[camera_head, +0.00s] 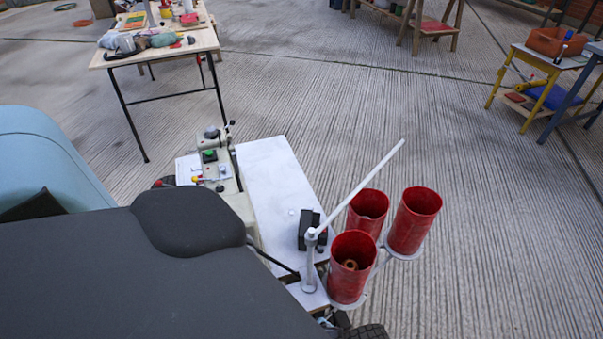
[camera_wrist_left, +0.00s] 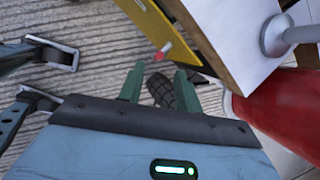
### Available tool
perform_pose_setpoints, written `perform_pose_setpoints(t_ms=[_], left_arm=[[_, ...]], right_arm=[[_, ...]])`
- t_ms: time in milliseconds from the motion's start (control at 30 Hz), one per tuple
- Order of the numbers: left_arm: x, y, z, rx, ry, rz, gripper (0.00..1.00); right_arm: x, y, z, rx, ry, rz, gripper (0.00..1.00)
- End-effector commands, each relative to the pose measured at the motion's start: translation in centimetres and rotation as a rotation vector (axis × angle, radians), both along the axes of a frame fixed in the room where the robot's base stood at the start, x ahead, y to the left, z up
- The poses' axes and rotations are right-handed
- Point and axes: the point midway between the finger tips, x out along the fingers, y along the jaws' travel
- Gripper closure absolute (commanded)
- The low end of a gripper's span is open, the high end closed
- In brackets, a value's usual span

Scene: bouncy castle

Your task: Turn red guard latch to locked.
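In the left wrist view a small red-tipped piece (camera_wrist_left: 164,50) sticks out beside a yellow panel (camera_wrist_left: 146,22); it may be the red guard latch, but its setting cannot be read. My left gripper (camera_wrist_left: 160,82) has two dark green fingers, apart with nothing between them. The red-tipped piece is just beyond the fingertips, not touching. In the head view the machine (camera_head: 275,185) has a pale top and a control panel with a green button (camera_head: 209,155) and small red and yellow knobs. No guard latch is clear there. Neither gripper shows in the head view.
Three red cylinders (camera_head: 415,222) stand at the machine's right, with a pale bar (camera_head: 360,188) slanting over them. A black wheel (camera_wrist_left: 160,90) lies behind my left fingers. A cluttered table (camera_head: 155,45) stands at the back left. Ribbed concrete floor (camera_head: 480,200) is open at right.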

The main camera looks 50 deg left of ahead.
Motion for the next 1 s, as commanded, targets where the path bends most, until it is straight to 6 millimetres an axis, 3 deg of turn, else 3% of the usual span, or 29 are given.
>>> perform_pose_setpoints(t_ms=[100,300,767,1000], left_arm=[[-0.2,0.9,-2.2,0.002,0.005,0.001,0.66],[-0.1,1.9,-4.6,0.000,0.004,0.002,0.66],[0.1,2.4,-5.6,-0.001,-0.001,0.002,0.66],[0.1,2.4,-5.6,-0.001,-0.001,0.001,0.95]], right_arm=[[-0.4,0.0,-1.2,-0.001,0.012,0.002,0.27],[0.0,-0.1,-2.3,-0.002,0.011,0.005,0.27],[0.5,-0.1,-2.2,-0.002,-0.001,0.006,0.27],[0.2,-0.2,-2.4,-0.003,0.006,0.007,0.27]])
